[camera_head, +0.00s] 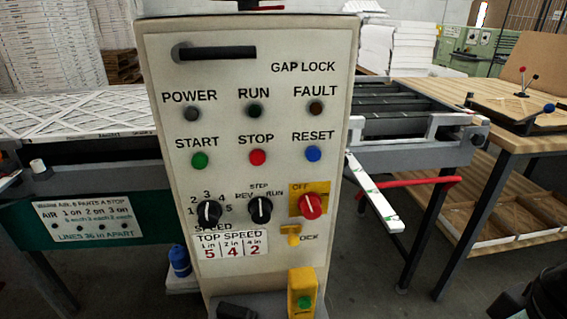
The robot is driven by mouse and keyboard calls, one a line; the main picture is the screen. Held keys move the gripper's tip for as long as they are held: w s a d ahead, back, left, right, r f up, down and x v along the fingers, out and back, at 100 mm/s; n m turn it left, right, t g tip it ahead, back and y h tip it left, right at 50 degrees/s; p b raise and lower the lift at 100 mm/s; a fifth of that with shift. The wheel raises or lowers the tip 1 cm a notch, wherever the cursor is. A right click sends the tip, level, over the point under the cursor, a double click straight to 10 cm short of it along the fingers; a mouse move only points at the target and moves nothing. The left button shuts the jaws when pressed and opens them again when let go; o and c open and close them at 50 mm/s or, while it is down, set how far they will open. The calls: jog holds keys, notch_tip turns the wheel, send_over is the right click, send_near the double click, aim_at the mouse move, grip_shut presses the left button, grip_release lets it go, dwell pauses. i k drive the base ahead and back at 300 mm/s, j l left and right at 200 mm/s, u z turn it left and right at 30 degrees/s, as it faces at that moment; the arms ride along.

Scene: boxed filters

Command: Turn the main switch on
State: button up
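The main switch appears to be the red rotary knob (311,206) on a yellow plate (323,188) at the lower right of the grey control panel (230,110). "OFF" is printed on the plate above the knob. The knob's handle looks close to upright, tilted slightly; its exact setting is hard to tell. A yellow lock tab (293,234) sits just below the plate. The power lamp (192,114) looks dark grey. I do not see my gripper in this view.
Black speed (209,213) and mode (260,210) knobs sit left of the switch. A yellow box with a green button (304,303) stands below. A white bar (374,194) and a red handle (408,182) jut out on the right. A wooden table (480,110) stands farther right.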

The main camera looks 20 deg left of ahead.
aim_at(309, 204)
jog(key=u, duration=1.25)
jog(key=z, duration=0.3)
jog(key=k+z, duration=0.25)
jog(key=k+l+z, duration=0.1)
jog(key=k+z, duration=0.2)
